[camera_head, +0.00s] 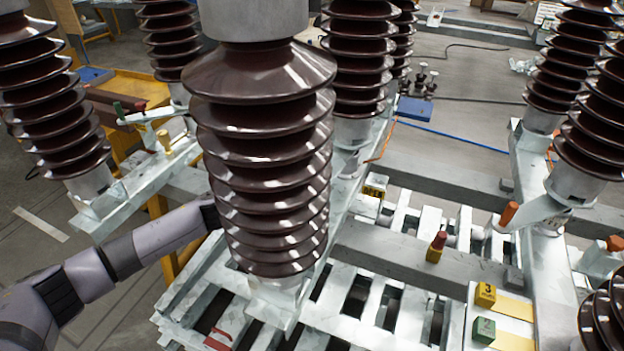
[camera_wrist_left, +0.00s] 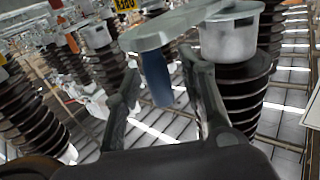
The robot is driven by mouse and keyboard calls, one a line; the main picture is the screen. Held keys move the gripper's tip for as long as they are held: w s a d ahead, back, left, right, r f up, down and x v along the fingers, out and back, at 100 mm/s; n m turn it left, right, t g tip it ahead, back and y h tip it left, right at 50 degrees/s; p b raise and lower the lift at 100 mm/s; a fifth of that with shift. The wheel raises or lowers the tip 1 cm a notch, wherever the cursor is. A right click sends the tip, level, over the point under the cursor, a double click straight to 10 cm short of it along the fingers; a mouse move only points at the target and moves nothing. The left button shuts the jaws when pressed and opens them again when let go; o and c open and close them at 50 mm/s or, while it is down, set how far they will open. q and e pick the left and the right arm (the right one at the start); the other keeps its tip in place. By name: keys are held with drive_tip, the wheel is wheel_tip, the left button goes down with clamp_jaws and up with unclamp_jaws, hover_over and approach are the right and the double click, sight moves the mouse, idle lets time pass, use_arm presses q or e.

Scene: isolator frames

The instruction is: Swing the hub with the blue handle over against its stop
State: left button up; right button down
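The blue handle (camera_wrist_left: 156,78) shows in the left wrist view, hanging from a pale grey arm (camera_wrist_left: 180,24) that reaches right to a grey cylindrical hub (camera_wrist_left: 230,38). My left gripper (camera_wrist_left: 162,80) is open, with one finger on each side of the handle. Gaps show between handle and fingers in this view; how deep the handle sits between them is hard to tell. In the head view my left arm comes in from the left and passes behind the large brown insulator, which hides the gripper and blue handle. The stop cannot be made out. My right gripper is not in view.
The large ribbed insulator (camera_head: 262,150) stands close in front in the head view. Other insulators surround it. A green handle (camera_head: 118,109), an orange handle (camera_head: 508,213) and a red-topped peg (camera_head: 438,241) are on other parts. Slatted pale metal framing (camera_head: 340,310) lies below.

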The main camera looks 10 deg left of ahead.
use_arm(q)
clamp_jaws()
idle(0.5)
idle(0.4)
